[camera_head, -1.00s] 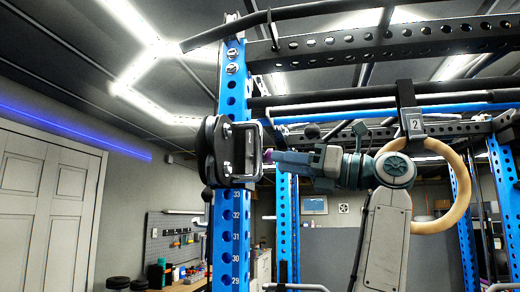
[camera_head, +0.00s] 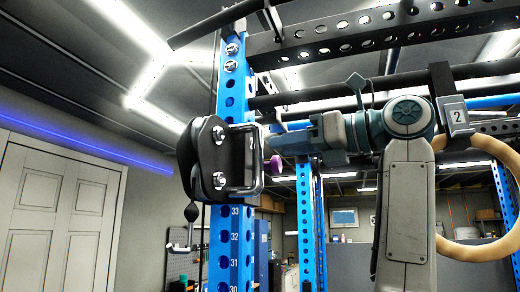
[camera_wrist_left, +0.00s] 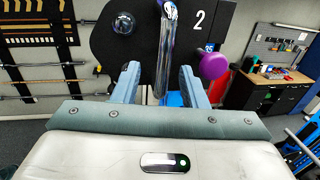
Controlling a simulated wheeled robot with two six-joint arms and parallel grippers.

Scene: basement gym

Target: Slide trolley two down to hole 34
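Trolley two (camera_head: 212,160) is a black plate carriage with a shiny upright handle (camera_head: 258,160), mounted around the blue upright (camera_head: 231,240). It sits just above the number 33; any 34 mark is not visible. In the left wrist view its black plate (camera_wrist_left: 215,30) bears a white 2. A purple knob (camera_head: 277,164) sticks out beside the handle and shows in the wrist view too (camera_wrist_left: 214,66). My left gripper (camera_head: 275,143) points at the handle from the right. In the wrist view its two blue fingers (camera_wrist_left: 160,80) are apart, with the chrome handle (camera_wrist_left: 165,50) between them. My right gripper is out of view.
Perforated black beams (camera_head: 390,32) cross above. A second blue upright (camera_head: 306,220) stands behind. A workbench (camera_wrist_left: 270,80) lies beyond.

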